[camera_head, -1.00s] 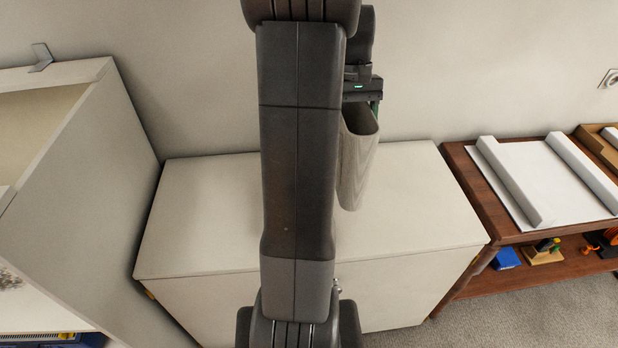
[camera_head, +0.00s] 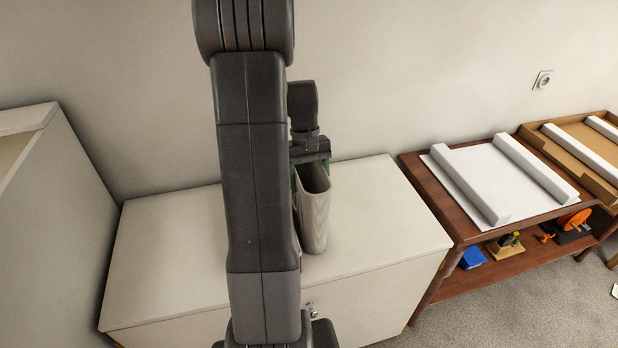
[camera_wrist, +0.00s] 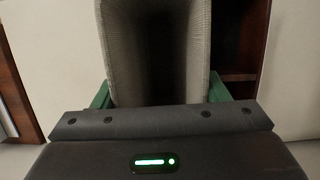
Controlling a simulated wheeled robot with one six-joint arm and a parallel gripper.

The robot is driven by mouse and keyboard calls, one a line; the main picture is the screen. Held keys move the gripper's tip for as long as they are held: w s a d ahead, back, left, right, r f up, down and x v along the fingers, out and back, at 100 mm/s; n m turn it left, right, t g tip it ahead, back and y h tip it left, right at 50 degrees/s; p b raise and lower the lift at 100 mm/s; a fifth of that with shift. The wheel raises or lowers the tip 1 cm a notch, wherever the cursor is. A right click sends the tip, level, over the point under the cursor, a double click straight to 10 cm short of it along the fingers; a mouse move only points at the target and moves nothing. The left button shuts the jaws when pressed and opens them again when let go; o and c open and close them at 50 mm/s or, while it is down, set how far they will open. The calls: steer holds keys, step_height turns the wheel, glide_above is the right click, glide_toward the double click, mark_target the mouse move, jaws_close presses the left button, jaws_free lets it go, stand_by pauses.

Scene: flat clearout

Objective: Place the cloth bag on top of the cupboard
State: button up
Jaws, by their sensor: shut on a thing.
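The cloth bag (camera_head: 315,215) is beige and upright with its open mouth facing up. It is at or just above the white top of the cupboard (camera_head: 385,215); I cannot tell whether its base touches. My gripper (camera_head: 310,165) is at the bag's upper edge and shut on it. In the wrist view the bag (camera_wrist: 202,45) fills the middle, with my gripper's green fingers (camera_wrist: 160,95) on both sides of it. My arm hides the bag's left part and the middle of the cupboard top in the head view.
A taller white cabinet (camera_head: 55,230) stands at the left. A brown wooden shelf unit (camera_head: 415,175) with a white tray-like piece (camera_head: 490,180) stands to the right, and a cardboard tray (camera_head: 565,155) lies beyond it. The cupboard top is clear on both sides of my arm.

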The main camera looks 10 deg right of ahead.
steer(key=o, duration=1.4)
steer(key=shift+f, duration=0.1)
steer(key=b+v, duration=0.1)
steer(key=v, duration=1.1)
